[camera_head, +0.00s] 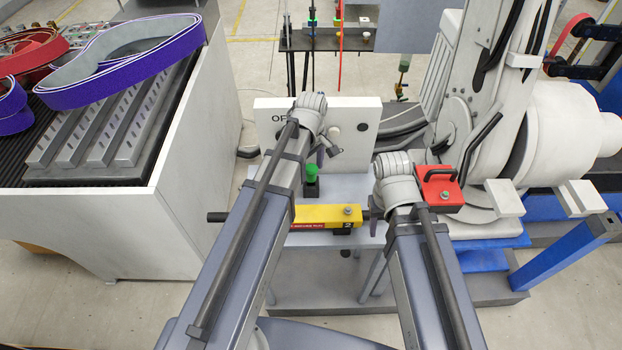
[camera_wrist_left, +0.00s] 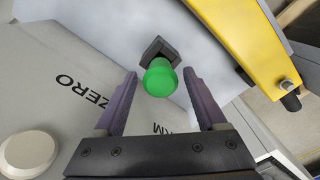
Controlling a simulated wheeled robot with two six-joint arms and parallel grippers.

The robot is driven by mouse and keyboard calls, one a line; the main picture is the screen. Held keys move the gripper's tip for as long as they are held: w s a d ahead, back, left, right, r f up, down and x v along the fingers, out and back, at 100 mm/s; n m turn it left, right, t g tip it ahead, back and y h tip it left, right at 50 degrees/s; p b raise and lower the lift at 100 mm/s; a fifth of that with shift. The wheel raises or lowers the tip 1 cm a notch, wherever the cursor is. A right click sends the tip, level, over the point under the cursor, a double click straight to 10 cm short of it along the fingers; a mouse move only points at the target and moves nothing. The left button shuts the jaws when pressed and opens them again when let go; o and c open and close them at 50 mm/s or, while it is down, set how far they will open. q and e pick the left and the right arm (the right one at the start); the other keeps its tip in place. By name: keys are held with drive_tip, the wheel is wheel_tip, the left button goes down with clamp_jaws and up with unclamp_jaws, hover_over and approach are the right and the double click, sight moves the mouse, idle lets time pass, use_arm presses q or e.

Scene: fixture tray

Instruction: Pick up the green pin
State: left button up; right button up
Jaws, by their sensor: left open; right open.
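The green pin (camera_head: 311,170) stands upright with a round green top in a dark square socket (camera_head: 312,188) on the pale fixture tray (camera_head: 347,187). In the left wrist view the green pin (camera_wrist_left: 160,79) shows between the fingertips of my left gripper (camera_wrist_left: 159,76), which is open with a gap on both sides. In the head view my left gripper (camera_head: 326,152) is just above and beside the pin. My right gripper (camera_head: 376,204) is mostly hidden by its own wrist, left of the red block, away from the pin.
A yellow block (camera_head: 328,213) marked 2 lies in front of the pin. A red block (camera_head: 438,188) with a black handle is to the right. A white lettered panel (camera_head: 275,110) stands behind the pin. A white bench (camera_head: 180,205) is at left.

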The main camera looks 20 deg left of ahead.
sight(311, 180)
use_arm(q)
wheel_tip(311, 180, down, 3)
drive_tip(key=shift+f+b, duration=0.15)
drive_tip(key=shift+b, duration=1.05)
clamp_jaws()
